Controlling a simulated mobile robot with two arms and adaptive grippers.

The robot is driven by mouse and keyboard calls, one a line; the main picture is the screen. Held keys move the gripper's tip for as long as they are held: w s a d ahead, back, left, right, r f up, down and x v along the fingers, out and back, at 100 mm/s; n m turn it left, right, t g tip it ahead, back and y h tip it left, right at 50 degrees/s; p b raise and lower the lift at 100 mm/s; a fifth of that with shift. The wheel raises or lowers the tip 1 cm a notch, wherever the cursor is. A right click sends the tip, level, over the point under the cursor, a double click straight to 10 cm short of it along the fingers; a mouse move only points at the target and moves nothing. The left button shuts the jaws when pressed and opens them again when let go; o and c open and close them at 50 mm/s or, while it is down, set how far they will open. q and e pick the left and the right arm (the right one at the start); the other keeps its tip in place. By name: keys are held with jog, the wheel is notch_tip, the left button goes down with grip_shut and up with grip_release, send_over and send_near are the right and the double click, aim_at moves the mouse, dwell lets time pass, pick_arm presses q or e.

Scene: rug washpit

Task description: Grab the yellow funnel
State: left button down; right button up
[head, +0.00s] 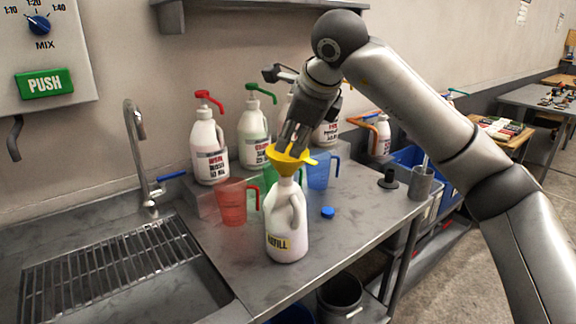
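The yellow funnel (284,162) sits in the mouth of a white bottle (288,235) labelled REFILL on the steel counter. Its tab points to the right. My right gripper (292,147) comes down from above, with its fingers pointing down at the funnel's wide top. The fingertips overlap the funnel in the picture. I cannot tell whether they touch it or how far apart they are. My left gripper is not in view.
Red (232,205), green and blue (318,175) jugs stand close around the bottle. Pump bottles (208,150) line the wall behind. A blue cap (327,212) lies right of the bottle. The sink (165,285), with its grate and tap (137,150), is at left.

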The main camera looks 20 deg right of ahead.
aim_at(284, 164)
jog(key=p+x, duration=0.1)
jog(key=x, duration=0.2)
jog(key=p+x, duration=0.1)
jog(key=x, duration=0.2)
jog(key=p+x, duration=0.1)
jog(key=x, duration=0.3)
jog(key=shift+w+d+p, duration=0.1)
jog(key=shift+d+p, duration=0.2)
jog(key=shift+w+f, duration=0.15)
jog(key=shift+f, duration=0.05)
grip_shut()
